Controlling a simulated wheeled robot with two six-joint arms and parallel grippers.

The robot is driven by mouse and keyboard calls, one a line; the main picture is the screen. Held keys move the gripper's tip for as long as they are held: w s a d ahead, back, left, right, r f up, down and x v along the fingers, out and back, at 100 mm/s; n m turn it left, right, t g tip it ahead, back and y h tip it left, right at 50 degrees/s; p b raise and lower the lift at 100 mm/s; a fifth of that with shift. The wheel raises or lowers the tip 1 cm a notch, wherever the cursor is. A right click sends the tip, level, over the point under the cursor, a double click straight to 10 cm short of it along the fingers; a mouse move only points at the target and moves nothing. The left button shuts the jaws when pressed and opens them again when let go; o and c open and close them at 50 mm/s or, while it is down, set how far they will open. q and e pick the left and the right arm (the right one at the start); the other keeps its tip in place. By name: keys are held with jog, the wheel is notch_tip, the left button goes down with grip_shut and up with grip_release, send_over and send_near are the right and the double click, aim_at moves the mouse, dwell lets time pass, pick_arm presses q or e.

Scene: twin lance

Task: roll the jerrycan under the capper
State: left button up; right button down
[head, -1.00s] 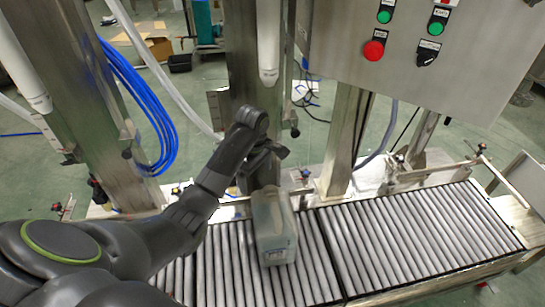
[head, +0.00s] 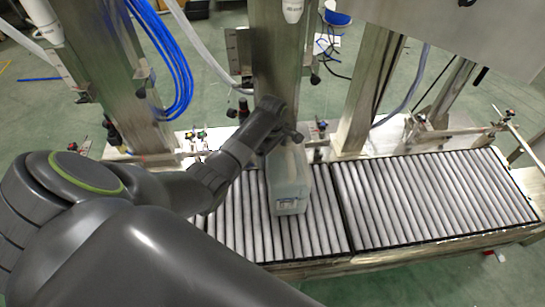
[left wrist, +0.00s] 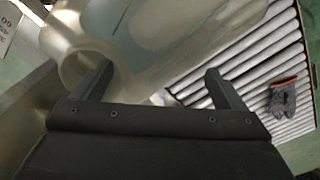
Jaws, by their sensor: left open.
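The jerrycan (head: 290,185) is a pale translucent container with a label low on its near face. It stands upright on the roller conveyor (head: 385,200), left of the dark divider between the two roller sections. My left gripper (head: 290,137) is at the jerrycan's top, at its far end. In the left wrist view my left gripper (left wrist: 160,85) has its fingers apart, with the jerrycan's body (left wrist: 150,35) close beyond them. I cannot tell whether they touch. I cannot make out which part is the capper. My right gripper is not in view.
Steel columns (head: 278,70) stand along the conveyor's far side. A white nozzle (head: 292,10) hangs above, with blue hoses (head: 170,65) to the left. The rollers right of the jerrycan are clear.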

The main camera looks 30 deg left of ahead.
pick_arm(q)
jog(key=shift+f, duration=0.9)
